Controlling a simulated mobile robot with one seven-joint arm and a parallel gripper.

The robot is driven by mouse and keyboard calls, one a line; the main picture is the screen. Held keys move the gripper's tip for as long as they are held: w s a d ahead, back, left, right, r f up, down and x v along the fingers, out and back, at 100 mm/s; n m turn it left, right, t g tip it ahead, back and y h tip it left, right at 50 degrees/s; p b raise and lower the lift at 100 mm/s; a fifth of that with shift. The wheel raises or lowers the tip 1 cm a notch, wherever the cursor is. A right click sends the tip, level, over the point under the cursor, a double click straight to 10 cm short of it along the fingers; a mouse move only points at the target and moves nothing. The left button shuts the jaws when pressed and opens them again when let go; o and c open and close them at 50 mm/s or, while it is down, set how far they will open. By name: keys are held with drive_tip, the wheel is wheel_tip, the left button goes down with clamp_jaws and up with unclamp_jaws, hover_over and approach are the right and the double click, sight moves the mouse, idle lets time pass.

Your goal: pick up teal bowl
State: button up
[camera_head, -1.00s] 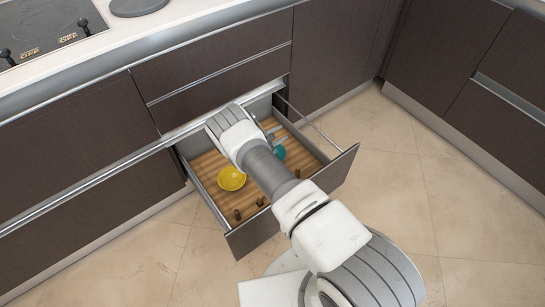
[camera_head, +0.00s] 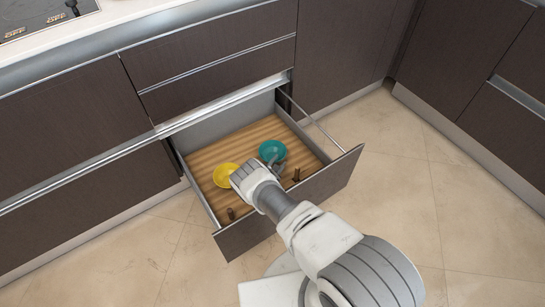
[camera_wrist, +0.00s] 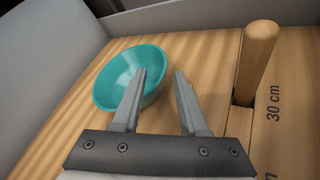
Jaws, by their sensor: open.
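In the wrist view the teal bowl (camera_wrist: 113,78) lies just beyond my gripper, to the left. My gripper (camera_wrist: 160,75) is open and empty. Its left finger overlaps the bowl's near right side in the picture; I cannot tell whether it touches. The right finger is clear of the bowl. In the head view my gripper (camera_head: 276,169) is low in the drawer, at the near side of the bowl.
A yellow bowl (camera_head: 224,174) sits left of my wrist in the drawer. Wooden pegs stand in the drawer, one (camera_wrist: 257,55) close to the right of my gripper. The drawer front (camera_head: 330,180) and side walls enclose the space. Bare wood lies behind the bowls.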

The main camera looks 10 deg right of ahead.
sight(273, 154)
drive_tip(key=b+x, duration=0.1)
drive_tip(key=x, duration=0.1)
drive_tip(key=shift+w+d+f, duration=0.2)
drive_tip(key=shift+w+f, duration=0.05)
drive_tip(key=shift+w+d, duration=0.2)
drive_tip(key=shift+w, duration=0.15)
clamp_jaws()
